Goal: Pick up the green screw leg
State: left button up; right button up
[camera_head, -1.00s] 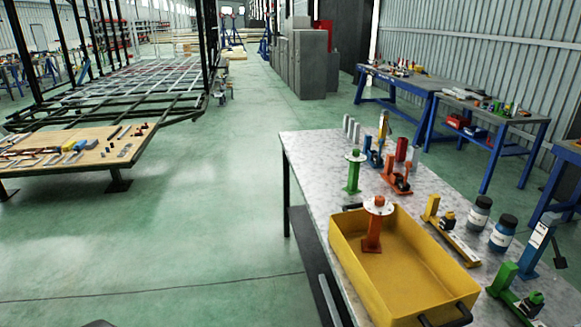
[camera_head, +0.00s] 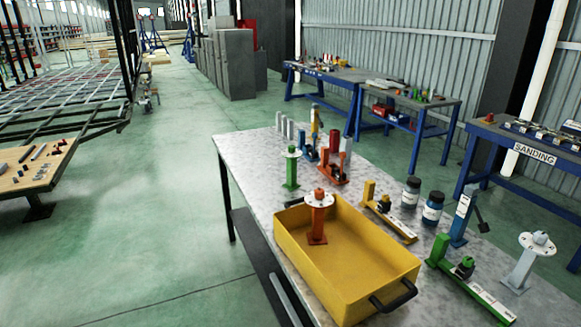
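The green screw leg (camera_head: 291,168) stands upright on the grey speckled table (camera_head: 247,152), behind the yellow tray's far left corner. It has a pale round plate near its top. A similar orange-red screw leg (camera_head: 318,216) stands inside the yellow tray (camera_head: 385,275), and a grey-white one (camera_head: 526,262) stands at the right of the table. Neither of my grippers is in view.
A green clamp-like part (camera_head: 470,272), a yellow one (camera_head: 387,212) and two dark-capped jars (camera_head: 433,208) stand right of the tray. Red and blue parts (camera_head: 332,160) stand just right of the green leg. Open floor (camera_head: 165,210) lies left of the table.

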aim_at(292, 184)
jog(key=i+z, duration=0.15)
jog(key=z, duration=0.2)
jog(key=i+j+z, duration=0.1)
jog(key=z, duration=0.25)
jog(key=i+j+z, duration=0.1)
jog(key=z, duration=0.25)
jog(key=k+j, duration=0.05)
jog(key=j, duration=0.05)
